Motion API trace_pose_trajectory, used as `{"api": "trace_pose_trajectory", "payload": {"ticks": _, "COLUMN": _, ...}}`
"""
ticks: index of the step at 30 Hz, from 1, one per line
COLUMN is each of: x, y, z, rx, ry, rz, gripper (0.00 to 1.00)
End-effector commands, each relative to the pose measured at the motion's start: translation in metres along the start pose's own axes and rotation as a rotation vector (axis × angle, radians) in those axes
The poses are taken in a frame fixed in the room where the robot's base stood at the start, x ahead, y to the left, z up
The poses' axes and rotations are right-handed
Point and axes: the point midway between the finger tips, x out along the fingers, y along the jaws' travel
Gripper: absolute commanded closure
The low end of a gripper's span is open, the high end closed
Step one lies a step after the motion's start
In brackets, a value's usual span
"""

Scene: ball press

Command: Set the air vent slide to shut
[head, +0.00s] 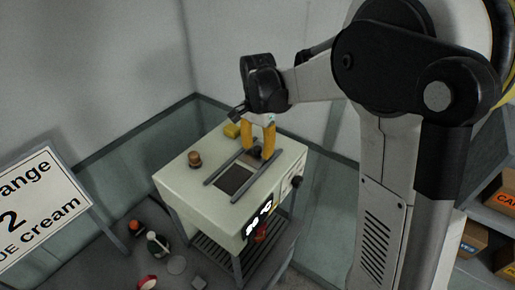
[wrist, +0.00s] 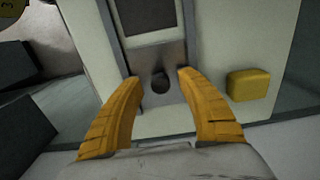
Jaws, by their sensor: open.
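The white machine (head: 205,195) has two dark rails on its top with a dark vent opening (head: 235,180) between them. The metal slide plate (head: 247,159) lies between the rails at the far end, leaving much of the opening uncovered. In the wrist view the slide plate (wrist: 145,62) carries a round dark knob (wrist: 160,84). My gripper (head: 259,150) is over the slide, pointing down. Its yellow fingers are open, one on each side of the knob (wrist: 159,77). I cannot tell whether either finger touches it.
A yellow block (head: 232,131) sits at the top's back edge, beside my fingers in the wrist view (wrist: 249,85). A brown knob (head: 195,159) stands on the left of the top.

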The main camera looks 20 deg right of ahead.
Motion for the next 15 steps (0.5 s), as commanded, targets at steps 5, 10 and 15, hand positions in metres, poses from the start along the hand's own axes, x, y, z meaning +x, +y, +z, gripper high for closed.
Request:
{"api": "trace_pose_trajectory", "payload": {"ticks": 5, "x": 0.0046, "y": -0.0001, "z": -0.0001, "rx": 0.0, "ry": 0.0, "rz": 0.0, "gripper": 0.55}}
{"api": "trace_pose_trajectory", "payload": {"ticks": 10, "x": 0.0043, "y": -0.0001, "z": -0.0001, "rx": 0.0, "ry": 0.0, "rz": 0.0, "gripper": 0.57}}
{"api": "trace_pose_trajectory", "payload": {"ticks": 15, "x": 0.0042, "y": -0.0001, "z": -0.0001, "rx": 0.0, "ry": 0.0, "rz": 0.0, "gripper": 1.0}}
